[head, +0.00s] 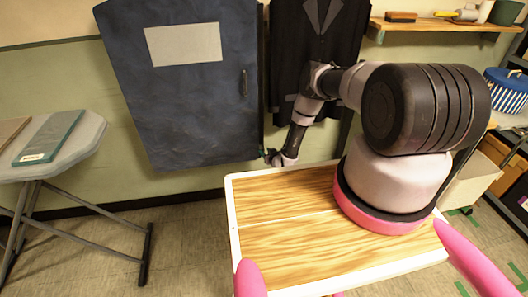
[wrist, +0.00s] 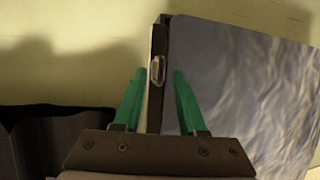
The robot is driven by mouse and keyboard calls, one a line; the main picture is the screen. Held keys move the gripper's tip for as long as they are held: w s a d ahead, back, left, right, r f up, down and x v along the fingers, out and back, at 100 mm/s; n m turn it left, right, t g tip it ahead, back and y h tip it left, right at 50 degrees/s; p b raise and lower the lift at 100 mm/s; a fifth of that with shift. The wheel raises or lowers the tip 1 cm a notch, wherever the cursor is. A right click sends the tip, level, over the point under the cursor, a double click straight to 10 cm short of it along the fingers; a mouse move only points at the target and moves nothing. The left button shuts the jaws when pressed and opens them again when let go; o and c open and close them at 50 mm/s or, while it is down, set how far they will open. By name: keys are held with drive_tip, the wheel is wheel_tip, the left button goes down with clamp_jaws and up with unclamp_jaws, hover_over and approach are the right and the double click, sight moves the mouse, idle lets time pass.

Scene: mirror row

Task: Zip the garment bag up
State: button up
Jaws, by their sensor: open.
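The garment bag (head: 195,105) is a dark blue panel hanging against the wall, with a pale label window (head: 184,44) and a small dark upright piece near its right edge. In the wrist view the bag (wrist: 245,85) is grey-blue and wrinkled, with a dark strip along its edge. A metallic piece that looks like the zip pull (wrist: 157,70) sits on that strip. My gripper (wrist: 159,76) is open, its green fingers either side of the strip, with the pull between their tips; contact cannot be told. In the head view my gripper (head: 274,157) is by the bag's lower right corner.
A dark suit (head: 318,50) hangs right of the bag. A wall shelf (head: 440,25) is at upper right. Tiled floor (head: 190,225) is clear between the board and me.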

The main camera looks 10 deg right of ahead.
drive_tip(key=shift+x, duration=1.15)
clamp_jaws()
drive_tip(key=shift+a, duration=0.1)
